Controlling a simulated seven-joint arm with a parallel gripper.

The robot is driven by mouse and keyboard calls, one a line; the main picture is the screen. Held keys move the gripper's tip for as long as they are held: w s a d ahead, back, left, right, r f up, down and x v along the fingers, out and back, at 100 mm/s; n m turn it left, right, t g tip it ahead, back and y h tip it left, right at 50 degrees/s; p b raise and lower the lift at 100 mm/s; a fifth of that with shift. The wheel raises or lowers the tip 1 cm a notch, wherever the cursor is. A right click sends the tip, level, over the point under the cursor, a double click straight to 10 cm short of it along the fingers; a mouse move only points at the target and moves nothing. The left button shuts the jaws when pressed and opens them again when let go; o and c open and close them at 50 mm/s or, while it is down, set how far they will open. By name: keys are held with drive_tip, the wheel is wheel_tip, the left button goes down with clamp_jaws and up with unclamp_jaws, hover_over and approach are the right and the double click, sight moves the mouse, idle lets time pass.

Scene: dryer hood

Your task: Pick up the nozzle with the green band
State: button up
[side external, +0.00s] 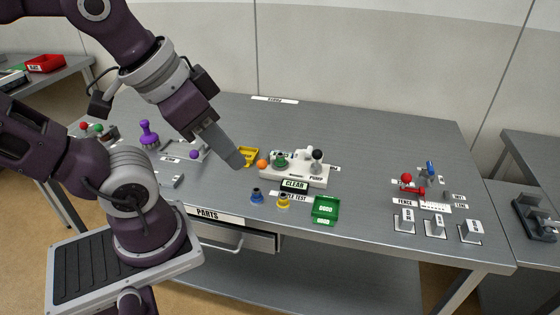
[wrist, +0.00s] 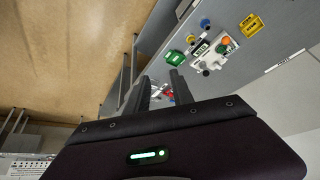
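The nozzle with the green band (side external: 280,160) stands on the left part of the white pump test block (side external: 310,177). It also shows as a small green shape on the block in the wrist view (wrist: 221,48). My gripper (side external: 238,161) is above the table, to the left of the block and apart from the nozzle. In the wrist view my gripper's two fingers (wrist: 160,76) are spread with a gap, and nothing is held between them. In the side view the fingers overlap, so the gap is hidden there.
A blue nozzle (side external: 257,196) and a yellow nozzle (side external: 283,201) stand in front of the block. A green tray (side external: 325,210) is to their right. Red and blue fixtures (side external: 408,183) stand farther right.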

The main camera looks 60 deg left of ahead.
drive_tip(key=w+a+f+m+g+y, duration=0.3)
drive_tip(key=w+a+f+m+g, duration=0.1)
drive_tip(key=w+a, duration=0.25)
drive_tip(key=m+y, duration=1)
drive_tip(key=m, duration=0.5)
approach(282, 156)
drive_tip(key=shift+x, duration=1.05)
drive_tip(key=x, duration=0.7)
drive_tip(key=shift+a+f, duration=0.1)
drive_tip(key=shift+a, duration=0.15)
clamp_jaws()
